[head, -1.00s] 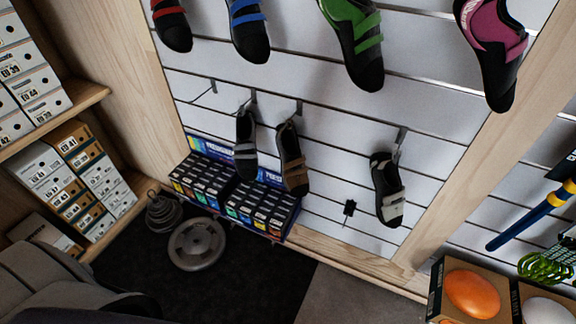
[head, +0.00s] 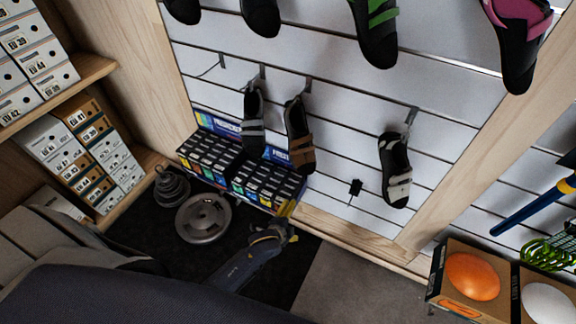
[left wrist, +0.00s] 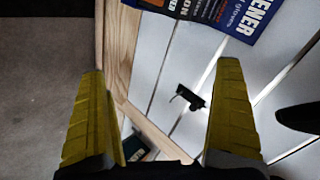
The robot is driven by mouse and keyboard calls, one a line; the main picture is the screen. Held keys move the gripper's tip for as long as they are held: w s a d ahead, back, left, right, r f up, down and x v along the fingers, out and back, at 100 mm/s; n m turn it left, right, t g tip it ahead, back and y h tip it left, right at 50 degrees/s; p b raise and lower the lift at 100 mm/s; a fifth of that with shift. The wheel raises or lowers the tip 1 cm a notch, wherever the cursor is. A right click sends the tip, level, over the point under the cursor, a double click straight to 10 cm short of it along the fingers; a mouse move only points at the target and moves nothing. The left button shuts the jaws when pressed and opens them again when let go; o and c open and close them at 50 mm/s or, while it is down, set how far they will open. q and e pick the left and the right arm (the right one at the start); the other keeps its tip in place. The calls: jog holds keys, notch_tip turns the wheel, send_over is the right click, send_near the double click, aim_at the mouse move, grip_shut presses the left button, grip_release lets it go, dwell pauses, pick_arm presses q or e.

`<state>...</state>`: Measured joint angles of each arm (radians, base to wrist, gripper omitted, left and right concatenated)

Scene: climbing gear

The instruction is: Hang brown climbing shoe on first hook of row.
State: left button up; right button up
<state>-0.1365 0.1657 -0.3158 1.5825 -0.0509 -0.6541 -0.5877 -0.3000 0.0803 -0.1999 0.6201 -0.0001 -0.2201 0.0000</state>
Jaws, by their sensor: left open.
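The brown climbing shoe (head: 300,145) hangs toe down on a hook in the lower row of the slatwall in the head view, just right of a black-and-grey shoe (head: 253,125). The leftmost hook (head: 212,68) of that row is empty. My left gripper (head: 290,209) is below the brown shoe, in front of the lower right end of the box display, apart from the shoe. In the left wrist view its yellow fingers (left wrist: 160,70) are wide apart with nothing between them. A dark shape at that view's right edge cannot be made out for certain. My right gripper is not in view.
A black-and-white shoe (head: 396,172) hangs further right, and more shoes hang above. Small boxes (head: 240,172) stand on a low shelf under the hooks. A small black fitting (head: 355,187) is on the wall. Weight plates (head: 203,217) lie on the floor at left.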

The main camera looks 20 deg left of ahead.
pick_arm(q)
jog(key=w+d+r+m+t, duration=0.1)
jog(key=w+r+m, duration=0.15)
jog(key=r, duration=0.65)
jog(key=w+d+r+m+t, duration=0.15)
jog(key=r+m, duration=0.25)
jog(key=r, duration=0.4)
jog(key=m+t, duration=0.1)
jog(key=m, duration=0.2)
send_near(300, 142)
jog(key=s+d+f, duration=0.2)
jog(key=d+f, duration=0.3)
notch_tip(300, 142, up, 5)
jog(key=s+a+m+y, duration=0.2)
jog(key=m, duration=0.3)
jog(key=w+a+f, duration=0.1)
jog(key=w+f, duration=0.1)
jog(key=w, duration=0.3)
jog(key=w+a+f+m, duration=0.1)
jog(key=w+f, duration=0.1)
jog(key=w, duration=0.3)
jog(key=w+a+f+m, duration=0.1)
jog(key=w+f, duration=0.1)
jog(key=w, duration=0.3)
jog(key=shift+w+a+f+y, duration=0.2)
jog(key=shift+w+f+y, duration=0.1)
jog(key=shift+w+f, duration=0.1)
jog(key=c, duration=1.5)
